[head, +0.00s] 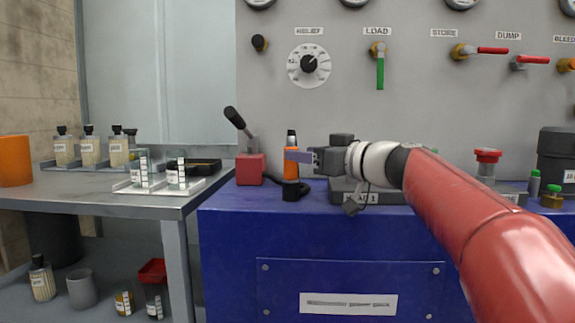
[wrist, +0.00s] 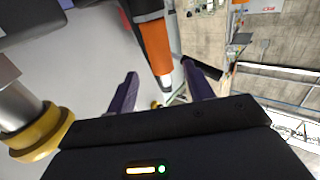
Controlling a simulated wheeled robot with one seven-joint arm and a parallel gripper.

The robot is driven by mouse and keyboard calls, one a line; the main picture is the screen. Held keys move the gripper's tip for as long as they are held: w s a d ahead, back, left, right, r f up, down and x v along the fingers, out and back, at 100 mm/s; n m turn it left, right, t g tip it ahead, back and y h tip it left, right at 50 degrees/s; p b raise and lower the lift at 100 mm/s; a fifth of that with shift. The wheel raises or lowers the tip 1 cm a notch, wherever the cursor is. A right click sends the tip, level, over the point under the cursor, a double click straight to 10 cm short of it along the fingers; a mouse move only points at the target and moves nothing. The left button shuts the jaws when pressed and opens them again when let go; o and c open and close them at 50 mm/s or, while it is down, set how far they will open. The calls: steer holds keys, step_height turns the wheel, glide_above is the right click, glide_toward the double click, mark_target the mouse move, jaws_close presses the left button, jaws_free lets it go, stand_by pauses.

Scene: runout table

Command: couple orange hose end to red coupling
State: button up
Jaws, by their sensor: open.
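The orange hose end (head: 291,170) stands upright on the blue bench, with a dark tip on top and a black base below. It also shows in the wrist view (wrist: 155,48), as an orange sleeve with a dark collar and a pale metal tip, between the two fingers. My gripper (head: 291,156) is at its upper part in the head view, and its fingers partly cover it. In the wrist view my gripper (wrist: 160,68) is open, with a gap beside the orange sleeve. I cannot make out a red coupling for certain in either view.
A red block (head: 250,169) with a black-handled lever stands left of the hose end. The grey panel (head: 340,105) with a dial and valve handles rises behind. A red knob (head: 487,156) is at right. The left table holds a white tray (head: 158,187) with glassware.

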steer(key=x, duration=0.3)
steer(key=p+x, duration=0.1)
steer(key=shift+a+f, duration=0.3)
jaws_close()
